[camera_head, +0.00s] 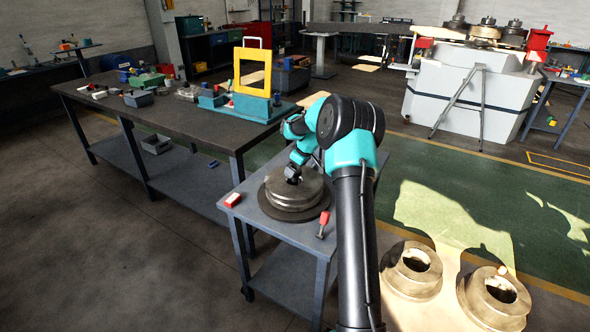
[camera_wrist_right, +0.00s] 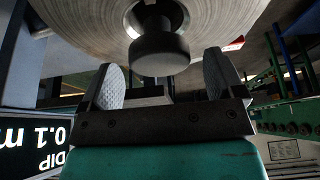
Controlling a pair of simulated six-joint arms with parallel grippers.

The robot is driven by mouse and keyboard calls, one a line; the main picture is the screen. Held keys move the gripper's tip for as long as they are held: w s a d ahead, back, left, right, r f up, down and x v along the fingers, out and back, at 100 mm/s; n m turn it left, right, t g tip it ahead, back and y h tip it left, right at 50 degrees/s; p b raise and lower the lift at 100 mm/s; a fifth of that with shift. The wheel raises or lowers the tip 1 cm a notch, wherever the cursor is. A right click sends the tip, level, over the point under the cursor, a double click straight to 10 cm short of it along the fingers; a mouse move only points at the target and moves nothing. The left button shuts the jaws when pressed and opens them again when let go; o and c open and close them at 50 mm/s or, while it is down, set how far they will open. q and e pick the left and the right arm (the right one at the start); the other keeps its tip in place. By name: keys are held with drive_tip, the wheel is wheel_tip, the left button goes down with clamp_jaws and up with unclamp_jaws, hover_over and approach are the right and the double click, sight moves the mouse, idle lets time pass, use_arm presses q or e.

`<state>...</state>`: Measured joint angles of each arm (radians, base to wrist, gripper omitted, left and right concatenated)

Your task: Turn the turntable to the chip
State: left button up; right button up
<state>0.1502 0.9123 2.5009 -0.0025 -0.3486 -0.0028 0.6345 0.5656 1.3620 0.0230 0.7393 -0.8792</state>
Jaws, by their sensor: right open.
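The turntable (camera_head: 266,207) is a dark round plate on a small grey cart. A stepped metal roll (camera_head: 296,193) sits on it. My right gripper (camera_head: 292,176) is at the top of the roll, partly hidden by its own arm. In the right wrist view, the open fingers (camera_wrist_right: 163,82) stand on either side of a dark round knob (camera_wrist_right: 158,52), with no clear contact. The knob is in the middle of a brushed metal disc (camera_wrist_right: 85,15). I cannot make out a chip on the roll or turntable. My left gripper is not in view.
A red-and-white block (camera_head: 232,199) lies on the cart's left corner, and a red-handled tool (camera_head: 323,222) lies near its right edge. A long workbench (camera_head: 160,112) with several parts stands left. Two metal rings (camera_head: 412,268) are on the floor at right.

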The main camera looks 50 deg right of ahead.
drive_tip(key=shift+w+f, duration=0.2)
drive_tip(key=shift+f, duration=0.2)
drive_tip(key=c, duration=1.3)
drive_tip(key=shift+s, duration=0.1)
